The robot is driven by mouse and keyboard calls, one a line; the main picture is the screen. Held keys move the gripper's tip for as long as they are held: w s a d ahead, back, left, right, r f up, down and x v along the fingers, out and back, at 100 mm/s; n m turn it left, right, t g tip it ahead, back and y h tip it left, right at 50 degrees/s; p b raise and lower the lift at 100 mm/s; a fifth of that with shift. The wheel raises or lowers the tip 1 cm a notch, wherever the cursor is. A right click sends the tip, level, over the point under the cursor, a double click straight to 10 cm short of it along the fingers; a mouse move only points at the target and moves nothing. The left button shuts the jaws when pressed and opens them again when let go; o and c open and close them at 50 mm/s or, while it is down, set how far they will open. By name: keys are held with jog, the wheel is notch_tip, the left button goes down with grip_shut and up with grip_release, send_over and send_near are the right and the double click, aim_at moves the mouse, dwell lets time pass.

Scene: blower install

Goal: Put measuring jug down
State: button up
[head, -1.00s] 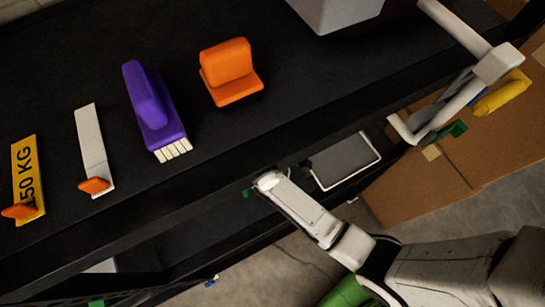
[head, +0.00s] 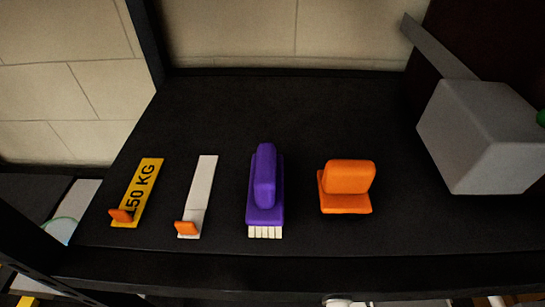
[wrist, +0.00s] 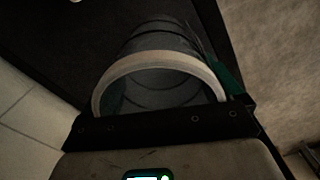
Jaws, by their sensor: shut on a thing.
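In the wrist view, the measuring jug (wrist: 165,75) appears as a grey, see-through ribbed cylinder with a pale rim facing the camera. My gripper (wrist: 162,125) shows as a dark bar and hand body along the bottom of that view, shut on the jug. The fingertips and their exact contact with the jug are hidden. A dark green part (wrist: 226,76) lies along the jug's right side; I cannot tell what it belongs to. The jug and gripper are not visible in the head view.
A pale block wall (head: 60,105) stands behind.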

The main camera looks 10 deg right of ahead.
jog(key=shift+w+f+m, duration=0.2)
jog(key=shift+w+m, duration=0.45)
jog(key=shift+m, duration=0.35)
jog(key=shift+w+a+f+m+b, duration=0.2)
jog(key=shift+w+m, duration=0.65)
jog(key=shift+m, duration=0.65)
jog(key=shift+w+d+f+m+b, duration=0.2)
jog(key=shift+w+m, duration=0.7)
jog(key=shift+m, duration=0.6)
jog(key=shift+w+a+f+m+b, duration=0.1)
jog(key=shift+w+f+m, duration=0.2)
jog(key=shift+w+m, duration=0.9)
jog(key=shift+s+m, duration=0.3)
jog(key=shift+s, duration=0.15)
